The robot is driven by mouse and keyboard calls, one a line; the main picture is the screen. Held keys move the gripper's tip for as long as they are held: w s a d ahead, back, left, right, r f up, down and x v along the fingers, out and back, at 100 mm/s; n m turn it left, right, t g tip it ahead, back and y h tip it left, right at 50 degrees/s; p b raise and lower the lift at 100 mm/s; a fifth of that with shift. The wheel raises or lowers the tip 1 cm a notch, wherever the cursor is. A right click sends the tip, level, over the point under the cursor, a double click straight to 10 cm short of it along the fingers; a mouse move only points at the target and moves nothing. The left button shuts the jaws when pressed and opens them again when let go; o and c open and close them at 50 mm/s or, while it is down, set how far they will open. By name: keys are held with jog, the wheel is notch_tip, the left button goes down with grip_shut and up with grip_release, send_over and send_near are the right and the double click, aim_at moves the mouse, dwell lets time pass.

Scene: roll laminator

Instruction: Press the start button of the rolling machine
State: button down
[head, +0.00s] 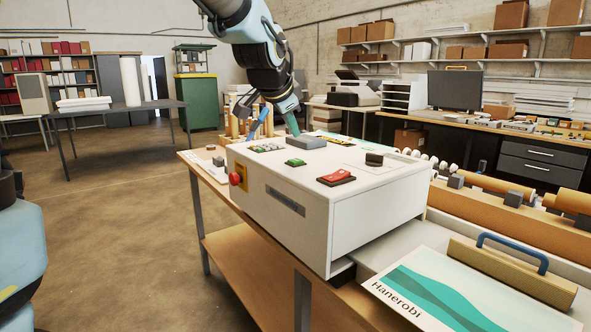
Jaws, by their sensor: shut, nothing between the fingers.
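The rolling machine's white control box (380,208) stands on a wooden-topped table. A green button (295,162) is on its top panel, toward the near left. A red rocker switch (337,178) is to its right, and a row of small coloured buttons (266,147) lies behind it. A red emergency stop (235,179) on a yellow plate is on the left side. My gripper (295,133) is shut and empty, pointing down over the back of the panel, behind the green button. Its tip is close to a grey block (308,142); I cannot tell whether they touch.
A black knob (374,159) sits at the panel's right. Orange rollers (508,190) run behind to the right. A printed sheet (425,292) and a blue-handled bar (515,265) lie at the front right.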

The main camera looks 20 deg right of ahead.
aim_at(293, 162)
jog(key=shift+f+b, duration=1.2)
jog(key=shift+f, duration=0.85)
jog(key=shift+f, duration=0.1)
jog(key=shift+f+b, duration=0.3)
jog(key=shift+b, duration=0.1)
